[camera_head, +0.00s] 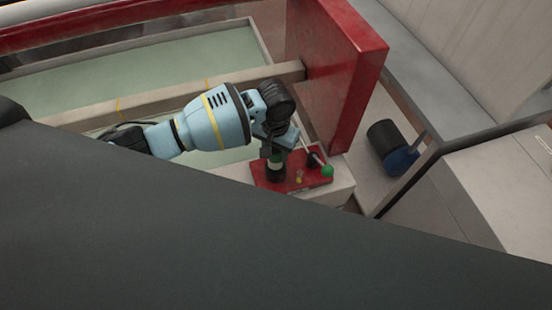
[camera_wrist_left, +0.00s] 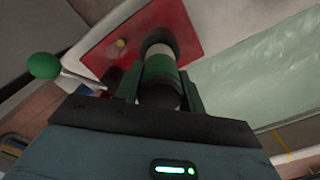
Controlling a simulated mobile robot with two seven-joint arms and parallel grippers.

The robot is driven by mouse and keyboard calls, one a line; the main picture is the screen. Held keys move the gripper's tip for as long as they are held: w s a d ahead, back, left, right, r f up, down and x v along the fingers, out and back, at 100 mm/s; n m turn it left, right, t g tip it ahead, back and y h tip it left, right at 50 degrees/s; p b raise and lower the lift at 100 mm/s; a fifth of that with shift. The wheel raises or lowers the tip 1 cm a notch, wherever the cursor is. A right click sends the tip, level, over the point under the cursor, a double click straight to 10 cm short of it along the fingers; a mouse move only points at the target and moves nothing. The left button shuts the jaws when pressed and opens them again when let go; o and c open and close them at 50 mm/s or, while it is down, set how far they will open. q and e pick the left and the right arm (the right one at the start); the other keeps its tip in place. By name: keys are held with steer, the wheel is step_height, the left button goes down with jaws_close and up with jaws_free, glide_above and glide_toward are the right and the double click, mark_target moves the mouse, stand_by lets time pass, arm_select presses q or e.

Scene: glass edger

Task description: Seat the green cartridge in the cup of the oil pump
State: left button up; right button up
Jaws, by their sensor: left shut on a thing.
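The oil pump has a red base plate (camera_head: 300,181), which also shows in the left wrist view (camera_wrist_left: 112,40). A dark round cup (camera_head: 275,173) stands on it, and a lever ends in a green ball (camera_head: 327,171). My left gripper (camera_head: 278,147) is above the cup, pointing down. In the left wrist view the green cartridge (camera_wrist_left: 159,68), with a pale band, is between its fingers. The cartridge's far end meets the dark rim of the cup (camera_wrist_left: 158,37); I cannot tell how deep it sits. The gripper is shut on the cartridge. My right gripper is out of view.
A tall red panel (camera_head: 350,75) rises just behind and right of the pump. A pale beam (camera_head: 150,101) and a greenish trough (camera_head: 130,75) lie to the left. A dark cylinder with a blue end (camera_head: 390,145) lies at right.

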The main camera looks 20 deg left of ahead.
mark_target(275, 161)
arm_select(q)
step_height(275, 161, down, 4)
steer(key=shift+b, duration=0.35)
steer(key=shift+f, duration=0.4)
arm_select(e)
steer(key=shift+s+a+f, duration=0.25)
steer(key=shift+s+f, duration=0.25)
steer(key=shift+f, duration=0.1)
arm_select(q)
steer(key=shift+f, duration=0.1)
steer(key=o, duration=1.1)
steer(key=shift+c, duration=0.2)
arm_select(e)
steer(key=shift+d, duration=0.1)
